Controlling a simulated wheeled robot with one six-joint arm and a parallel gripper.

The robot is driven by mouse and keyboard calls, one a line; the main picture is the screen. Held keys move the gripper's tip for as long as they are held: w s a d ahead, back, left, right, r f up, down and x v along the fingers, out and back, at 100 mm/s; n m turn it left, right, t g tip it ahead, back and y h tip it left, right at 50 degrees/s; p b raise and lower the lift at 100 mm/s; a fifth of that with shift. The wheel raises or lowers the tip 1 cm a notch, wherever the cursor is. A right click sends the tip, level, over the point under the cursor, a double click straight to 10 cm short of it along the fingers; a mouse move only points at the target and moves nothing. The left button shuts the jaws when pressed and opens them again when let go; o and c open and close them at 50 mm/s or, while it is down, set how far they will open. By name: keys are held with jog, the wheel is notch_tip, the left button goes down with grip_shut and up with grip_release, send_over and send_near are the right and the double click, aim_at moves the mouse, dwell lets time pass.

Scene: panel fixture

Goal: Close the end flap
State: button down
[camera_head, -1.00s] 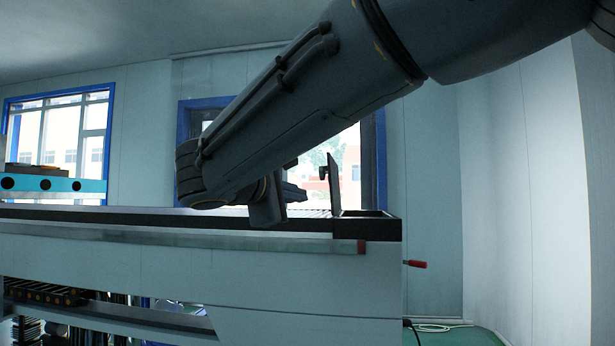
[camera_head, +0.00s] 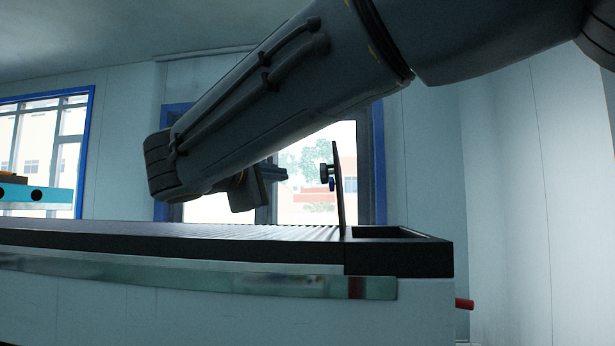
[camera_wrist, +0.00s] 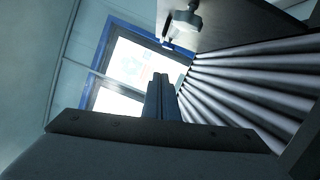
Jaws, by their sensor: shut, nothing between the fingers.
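The end flap (camera_head: 339,195) is a thin dark plate standing upright near the right end of the bench top. A dark knob (camera_head: 325,171) sticks out from its left face. In the wrist view the flap (camera_wrist: 235,22) is at the upper right, with its knob (camera_wrist: 187,22) near the top centre. My gripper (camera_head: 282,174) is left of the flap at about the knob's height, apart from it and above the bench. In the wrist view my gripper (camera_wrist: 160,82) is shut and empty, pointing past the flap's left side. The flap's far face is hidden.
The bench top (camera_head: 180,240) carries a row of rollers (camera_wrist: 245,90) left of the flap. An open recess (camera_head: 385,234) lies right of it. A red handle (camera_head: 464,304) sticks out at the bench's right end. A blue block (camera_head: 40,195) stands far left.

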jog(key=w+d+r+p, duration=0.1)
jog(key=w+d+p, duration=0.4)
jog(key=w+d, duration=0.3)
jog(key=shift+w+r, duration=0.3)
jog(key=shift+r, duration=0.1)
dwell(0.4)
